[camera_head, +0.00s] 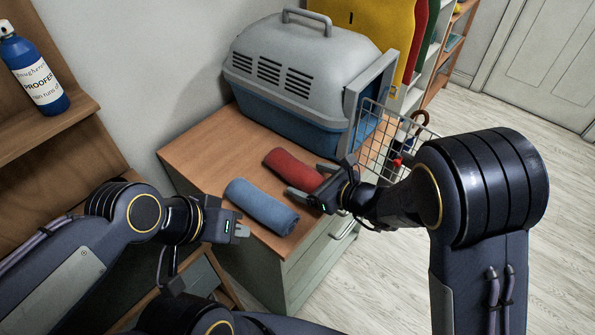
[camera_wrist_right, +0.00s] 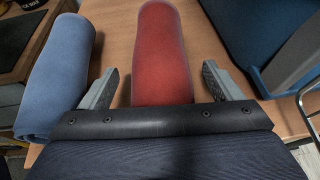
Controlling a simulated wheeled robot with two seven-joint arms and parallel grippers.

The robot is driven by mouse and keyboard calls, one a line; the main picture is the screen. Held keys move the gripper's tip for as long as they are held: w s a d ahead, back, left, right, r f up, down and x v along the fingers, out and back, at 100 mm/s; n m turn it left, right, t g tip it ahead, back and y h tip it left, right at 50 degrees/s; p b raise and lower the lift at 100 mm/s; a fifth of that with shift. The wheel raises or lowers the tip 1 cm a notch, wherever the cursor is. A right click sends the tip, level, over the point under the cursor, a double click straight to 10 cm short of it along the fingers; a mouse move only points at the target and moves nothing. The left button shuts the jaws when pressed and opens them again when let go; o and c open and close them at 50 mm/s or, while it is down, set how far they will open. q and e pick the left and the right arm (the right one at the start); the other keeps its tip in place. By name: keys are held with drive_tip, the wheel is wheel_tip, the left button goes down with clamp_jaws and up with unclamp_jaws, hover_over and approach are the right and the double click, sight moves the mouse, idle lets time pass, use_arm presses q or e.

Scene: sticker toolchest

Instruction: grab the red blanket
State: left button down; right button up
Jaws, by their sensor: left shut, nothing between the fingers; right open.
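The red blanket (camera_head: 292,169) is a rolled cloth lying on the wooden top of a cabinet, behind a blue rolled blanket (camera_head: 262,206). My right gripper (camera_head: 308,182) is open at the near end of the red roll. In the right wrist view, the red blanket (camera_wrist_right: 163,55) runs away from me between the two spread fingers (camera_wrist_right: 165,85), and its near end is hidden by the gripper body. The blue blanket (camera_wrist_right: 60,75) lies left of the left finger. My left gripper (camera_head: 242,231) is shut and empty, off the cabinet's front left edge.
A grey and blue pet carrier (camera_head: 305,75) stands behind the blankets, with its wire door (camera_head: 385,140) swung open on the right. The wooden top (camera_head: 200,150) is clear left of the red roll. A blue bottle (camera_head: 33,70) stands on a shelf at left.

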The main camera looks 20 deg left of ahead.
drive_tip(key=shift+w+a+f, duration=0.2)
drive_tip(key=shift+a+f, duration=0.05)
drive_tip(key=shift+a, duration=0.3)
drive_tip(key=c, duration=1.1)
drive_tip(key=shift+r, duration=0.1)
